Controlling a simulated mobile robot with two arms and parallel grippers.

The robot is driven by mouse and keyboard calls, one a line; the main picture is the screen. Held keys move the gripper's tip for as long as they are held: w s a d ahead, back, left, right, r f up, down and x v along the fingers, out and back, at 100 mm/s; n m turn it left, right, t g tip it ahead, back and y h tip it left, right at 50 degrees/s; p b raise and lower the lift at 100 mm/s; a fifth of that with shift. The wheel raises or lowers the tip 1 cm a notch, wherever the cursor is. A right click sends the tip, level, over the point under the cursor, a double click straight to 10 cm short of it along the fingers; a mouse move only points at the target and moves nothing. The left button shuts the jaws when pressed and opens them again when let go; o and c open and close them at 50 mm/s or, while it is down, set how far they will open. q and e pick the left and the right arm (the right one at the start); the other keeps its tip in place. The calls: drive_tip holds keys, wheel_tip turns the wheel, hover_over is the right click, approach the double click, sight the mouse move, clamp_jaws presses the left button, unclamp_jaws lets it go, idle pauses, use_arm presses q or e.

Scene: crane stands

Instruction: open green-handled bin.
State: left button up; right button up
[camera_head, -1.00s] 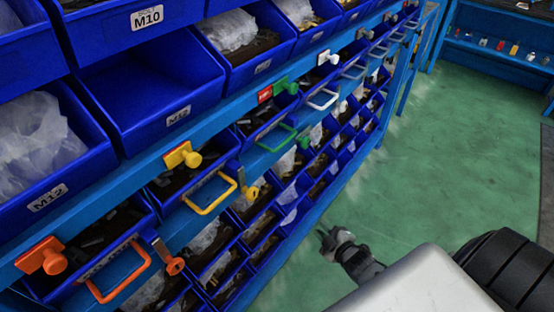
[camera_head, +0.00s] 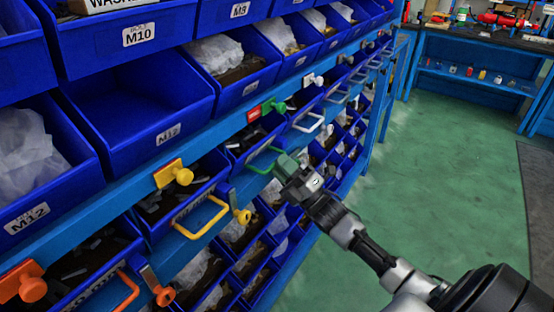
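The green-handled bin (camera_head: 236,151) sits in the row below the blue rail, with dark contents. Its green loop handle (camera_head: 262,161) sticks out from its front. A green knob with a red tag (camera_head: 262,109) is on the rail above it. My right gripper (camera_head: 290,170) is at the right end of the green handle, by a small green part (camera_head: 284,164) there. The gripper's body partly hides that spot. I cannot tell whether its fingers are open or closed on it. My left gripper is not in view.
A yellow-handled bin (camera_head: 205,216) and an orange-handled bin (camera_head: 98,283) sit nearer, each with a knob on the rail. A white-handled bin (camera_head: 308,122) sits just beyond. Open bins fill the row above. Green floor (camera_head: 440,170) to the right is clear.

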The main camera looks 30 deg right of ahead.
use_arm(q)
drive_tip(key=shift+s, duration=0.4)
use_arm(e)
drive_tip(key=shift+x, duration=0.85)
drive_tip(key=shift+c, duration=0.5)
clamp_jaws()
drive_tip(key=shift+s, duration=0.15)
